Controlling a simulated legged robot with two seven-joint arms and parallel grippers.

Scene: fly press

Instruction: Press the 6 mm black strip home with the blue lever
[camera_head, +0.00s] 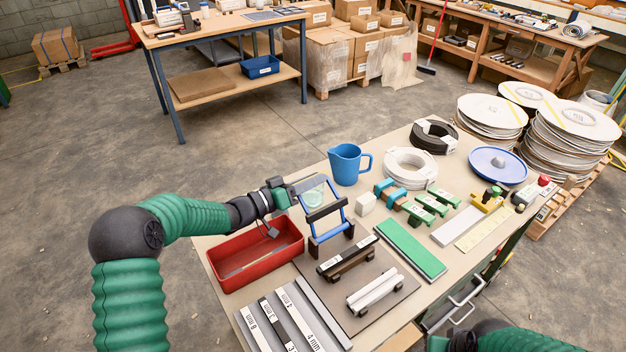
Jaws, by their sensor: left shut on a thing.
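The blue lever (345,208) is a blue frame standing upright, slightly tilted, with a dark crossbar, at the back edge of a grey plate. My left gripper (309,187) is shut on the top of this frame, reaching in from the left. A black strip (347,256) with a white label lies on dark supports on the plate, in front of the lever; I cannot read its size or tell how deep it sits. A white strip (375,291) lies on supports nearer me. My right arm shows only in part at the bottom right; its gripper is out of view.
A red tray (228,280) stands left of the lever. A blue jug (346,164) stands behind it. Labelled strips (285,318) lie at the front left. A green block (410,248), clamps and coils fill the right and back of the bench.

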